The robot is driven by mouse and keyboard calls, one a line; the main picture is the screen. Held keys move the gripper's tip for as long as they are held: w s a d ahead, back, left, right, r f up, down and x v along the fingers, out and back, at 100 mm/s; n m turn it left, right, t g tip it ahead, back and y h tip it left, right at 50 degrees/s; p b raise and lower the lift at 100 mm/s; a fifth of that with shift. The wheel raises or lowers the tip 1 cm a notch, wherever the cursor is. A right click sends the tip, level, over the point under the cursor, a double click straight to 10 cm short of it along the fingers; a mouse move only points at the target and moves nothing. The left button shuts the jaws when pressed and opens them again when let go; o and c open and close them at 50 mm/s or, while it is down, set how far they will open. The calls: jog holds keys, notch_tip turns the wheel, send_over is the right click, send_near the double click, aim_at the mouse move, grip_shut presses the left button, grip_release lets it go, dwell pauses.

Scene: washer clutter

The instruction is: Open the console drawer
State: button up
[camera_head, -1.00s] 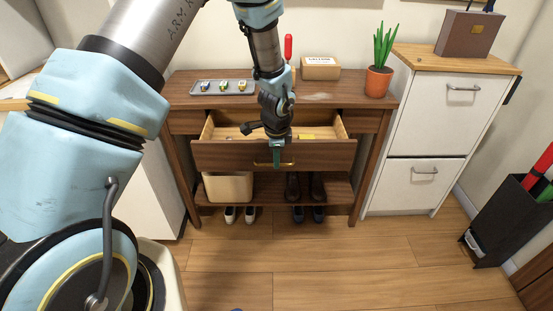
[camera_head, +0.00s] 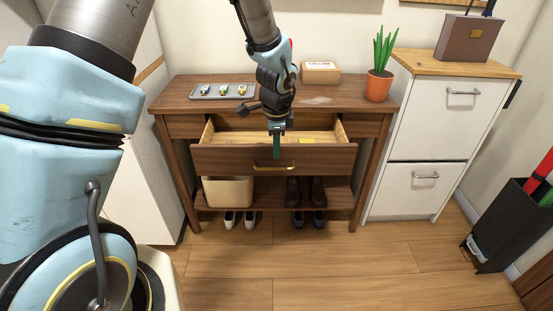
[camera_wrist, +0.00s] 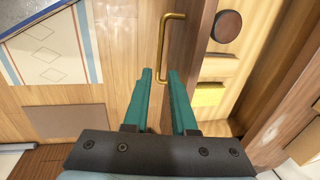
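The wooden console (camera_head: 180,95) has its wide middle drawer (camera_head: 225,160) pulled out, with the light inside showing. Its brass handle (camera_head: 273,165) is on the drawer front, and the handle also shows in the wrist view (camera_wrist: 163,50). My gripper (camera_head: 277,155) hangs at the middle of the drawer front, above the handle in the head view. In the wrist view, its two teal fingers (camera_wrist: 160,72) are apart with nothing held between them. The handle lies beyond the fingertips, outside the grip. Contact with the drawer front cannot be told.
A yellow item (camera_wrist: 210,95) and a dark round thing (camera_wrist: 227,26) show by the drawer's inside. A grey tray (camera_head: 222,92), a box (camera_head: 320,72) and a potted plant (camera_head: 379,85) stand on top. A white cabinet (camera_head: 425,130) is at right. Floor in front is clear.

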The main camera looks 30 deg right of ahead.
jog(key=r, duration=0.3)
jog(key=shift+s+a+r, duration=0.15)
jog(key=shift+s+r, duration=0.15)
jog(key=shift+s, duration=0.05)
jog(key=w+a+r+n, duration=0.1)
jog(key=a+r+n, duration=0.2)
jog(key=a+n, duration=0.55)
jog(key=w+a+r+n, duration=0.1)
jog(key=a+r+n, duration=0.2)
jog(key=a, duration=1)
jog(key=s+a+r+n, duration=0.1)
jog(key=s+a+n, duration=0.2)
jog(key=a+n, duration=0.2)
jog(key=s+a+r+n, duration=0.2)
jog(key=a+n, duration=0.3)
jog(key=a, duration=0.3)
jog(key=shift+s+y+p, duration=0.4)
jog(key=shift+s+p, duration=0.05)
jog(key=shift+s, duration=0.2)
jog(key=shift+o, duration=0.2)
